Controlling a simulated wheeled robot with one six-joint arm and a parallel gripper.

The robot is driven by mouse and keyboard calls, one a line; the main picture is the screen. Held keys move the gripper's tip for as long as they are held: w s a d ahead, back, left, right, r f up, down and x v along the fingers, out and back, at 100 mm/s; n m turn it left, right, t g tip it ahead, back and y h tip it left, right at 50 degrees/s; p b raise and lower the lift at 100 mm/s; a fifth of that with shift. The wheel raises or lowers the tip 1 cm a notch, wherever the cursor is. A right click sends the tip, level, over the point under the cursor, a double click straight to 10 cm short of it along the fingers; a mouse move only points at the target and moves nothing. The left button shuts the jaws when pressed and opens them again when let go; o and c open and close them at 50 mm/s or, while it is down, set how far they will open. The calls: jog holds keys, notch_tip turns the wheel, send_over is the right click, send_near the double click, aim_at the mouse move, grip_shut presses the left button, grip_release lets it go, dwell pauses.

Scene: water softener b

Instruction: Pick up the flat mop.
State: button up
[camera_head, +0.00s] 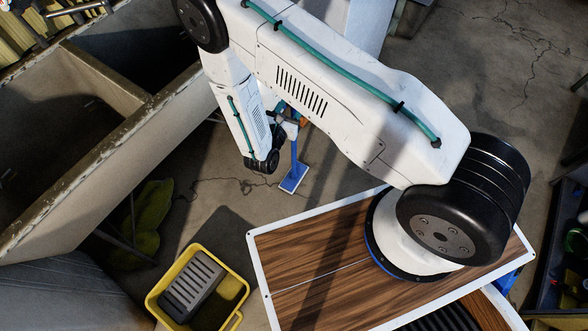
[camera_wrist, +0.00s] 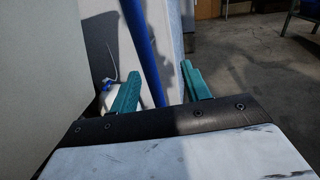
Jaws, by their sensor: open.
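The flat mop (camera_head: 294,177) stands upright on the concrete floor in the head view, with a flat blue head edged in white and a blue pole. The upper part of its pole is hidden behind my arm. In the wrist view, the blue pole (camera_wrist: 143,45) runs down between the two teal fingers of my gripper (camera_wrist: 159,82), closer to the left finger. My gripper is open, and a gap shows between the pole and the right finger. I cannot tell whether the left finger touches the pole.
A large grey basin (camera_head: 120,150) stands on the left. A yellow crate (camera_head: 238,268) holding a grey slotted object (camera_head: 193,287) sits on the floor below it. A pale upright panel (camera_wrist: 168,30) stands behind the pole. Open floor (camera_wrist: 245,70) lies to the right in the wrist view.

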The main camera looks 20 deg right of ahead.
jog(key=w+d+t+y, duration=0.1)
jog(key=w+d, duration=0.2)
jog(key=w, duration=0.4)
jog(key=shift+w+d+n, duration=0.2)
jog(key=shift+d+n, duration=0.1)
jog(key=shift+d, duration=0.05)
jog(key=shift+r, duration=0.15)
grip_shut()
